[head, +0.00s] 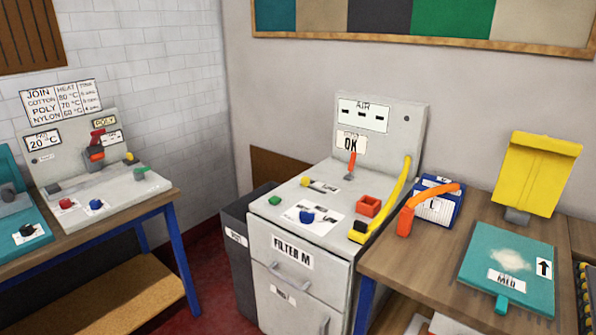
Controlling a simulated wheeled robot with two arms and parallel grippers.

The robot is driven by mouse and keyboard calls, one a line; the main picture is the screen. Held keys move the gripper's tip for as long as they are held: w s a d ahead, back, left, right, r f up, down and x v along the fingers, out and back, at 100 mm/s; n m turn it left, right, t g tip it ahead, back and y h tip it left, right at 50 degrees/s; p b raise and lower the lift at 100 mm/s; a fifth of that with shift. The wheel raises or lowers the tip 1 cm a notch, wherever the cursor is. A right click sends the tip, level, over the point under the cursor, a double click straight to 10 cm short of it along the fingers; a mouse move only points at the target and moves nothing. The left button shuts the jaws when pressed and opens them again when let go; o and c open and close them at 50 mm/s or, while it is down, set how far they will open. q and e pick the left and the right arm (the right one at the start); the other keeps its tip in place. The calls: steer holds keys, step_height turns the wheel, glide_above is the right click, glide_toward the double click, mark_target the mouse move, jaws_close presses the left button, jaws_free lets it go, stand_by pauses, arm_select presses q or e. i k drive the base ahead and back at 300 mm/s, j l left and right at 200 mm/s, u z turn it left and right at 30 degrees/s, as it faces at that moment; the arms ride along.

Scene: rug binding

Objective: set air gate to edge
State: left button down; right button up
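A grey machine (330,235) labelled FILTER M stands in the middle. Its upright back panel carries a plate marked AIR (363,115) with several dark marks. Below it is a plate reading OK (351,144) and an orange lever (350,162) with a dark foot. On the deck are a yellow knob (305,181) on a white label, a blue knob (307,216) on a larger label, and a green knob (274,200). The small label text is unreadable, so I cannot tell which control is the air gate or its setting. Neither gripper is in view.
An orange-red open box (369,205) and a yellow curved bar (394,200) sit on the deck's right. Right is a wooden table (420,270) with a teal pad (508,265) and blue box (437,206). A grey bin (236,245) stands left. Red floor (215,285) separates the left bench.

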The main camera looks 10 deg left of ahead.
mark_target(304, 180)
steer(key=i+j+z, duration=0.1)
steer(key=i+j, duration=0.15)
steer(key=j, duration=0.15)
steer(key=i+j+z, duration=0.15)
steer(key=j, duration=0.3)
steer(key=i+j+z, duration=0.1)
steer(key=i+j, duration=0.2)
steer(key=j, duration=0.15)
steer(key=i+j+z, duration=0.1)
steer(key=j, duration=0.35)
steer(key=i+j+z, duration=0.15)
steer(key=j, duration=0.35)
steer(key=i+j+z, duration=0.1)
steer(key=i+j, duration=0.15)
steer(key=j, duration=0.25)
steer(key=i+j+z, duration=0.1)
steer(key=j, duration=0.45)
steer(key=i+j+z, duration=0.15)
steer(key=j, duration=0.35)
